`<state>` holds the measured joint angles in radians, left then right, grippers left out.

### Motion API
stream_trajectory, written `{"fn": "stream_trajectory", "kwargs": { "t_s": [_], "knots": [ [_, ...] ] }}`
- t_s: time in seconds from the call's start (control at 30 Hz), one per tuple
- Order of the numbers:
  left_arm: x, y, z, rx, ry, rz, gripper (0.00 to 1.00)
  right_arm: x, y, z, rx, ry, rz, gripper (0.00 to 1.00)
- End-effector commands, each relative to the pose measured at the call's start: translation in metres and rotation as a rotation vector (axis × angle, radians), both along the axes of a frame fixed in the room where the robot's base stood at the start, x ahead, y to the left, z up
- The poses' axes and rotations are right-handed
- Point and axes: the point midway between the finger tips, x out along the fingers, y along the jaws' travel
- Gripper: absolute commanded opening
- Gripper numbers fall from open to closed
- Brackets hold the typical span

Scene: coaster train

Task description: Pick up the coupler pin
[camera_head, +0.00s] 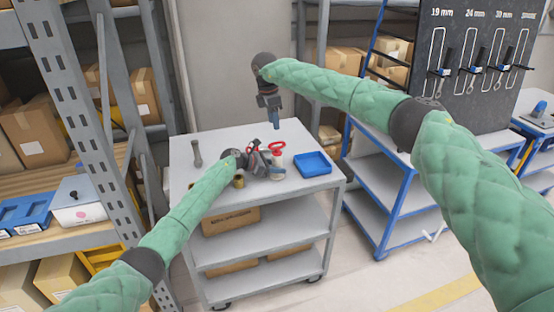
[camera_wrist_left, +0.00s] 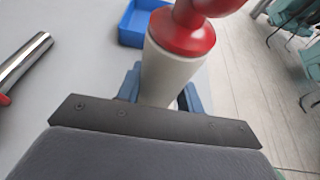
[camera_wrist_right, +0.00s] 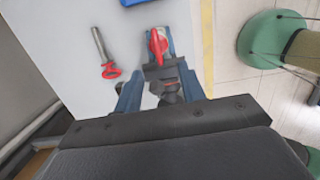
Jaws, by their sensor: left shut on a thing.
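A shiny metal rod with a red end (camera_wrist_right: 100,46), which looks like the coupler pin, lies on the cart top in the right wrist view. Its metal shaft also shows at the left in the left wrist view (camera_wrist_left: 22,64). My left gripper (camera_head: 266,163) is shut on a pale bottle-like piece with a red top (camera_wrist_left: 168,62), which stands upright between the fingers. Its red top also shows in the right wrist view (camera_wrist_right: 158,44). My right gripper (camera_head: 276,122) is open and empty above the cart, pointing down, with the rod and the left gripper below it.
The grey cart top (camera_head: 222,140) also holds a blue tray (camera_head: 312,164) at the right and a grey upright post (camera_head: 197,154) at the left. Dark parts crowd around the left gripper. A blue-framed cart (camera_head: 378,178) stands to the right. The cart's left area is mostly clear.

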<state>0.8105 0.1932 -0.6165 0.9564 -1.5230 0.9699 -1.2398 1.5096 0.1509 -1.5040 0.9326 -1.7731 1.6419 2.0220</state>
Motion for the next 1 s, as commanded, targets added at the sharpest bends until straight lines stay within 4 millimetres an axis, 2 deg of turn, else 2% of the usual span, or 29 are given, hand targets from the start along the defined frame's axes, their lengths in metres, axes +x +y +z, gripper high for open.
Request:
{"fn": "stream_trajectory", "kwargs": {
  "t_s": [0.07, 0.17, 0.5, 0.77, 1.0],
  "knots": [
    [0.0, 0.0, 0.0, 0.0, 0.0, 0.0, 0.12, -0.001, 0.001, 0.002, -0.013, -0.006, -0.014, 0.4],
    [0.0, 0.0, 0.0, -0.001, 0.0, 0.0, 0.12, -0.001, -0.001, -0.006, -0.017, -0.006, -0.02, 0.4],
    [0.0, 0.0, 0.001, -0.001, 0.0, 0.0, 0.12, 0.002, -0.007, -0.056, -0.015, -0.006, -0.018, 0.4],
    [0.0, 0.0, 0.001, -0.001, 0.0, 0.0, 0.12, 0.004, -0.008, -0.072, -0.016, -0.007, -0.017, 0.4],
    [0.0, 0.0, 0.001, -0.001, 0.0, 0.0, 0.12, 0.009, -0.012, -0.103, -0.015, -0.006, -0.018, 0.4]
  ]
}}
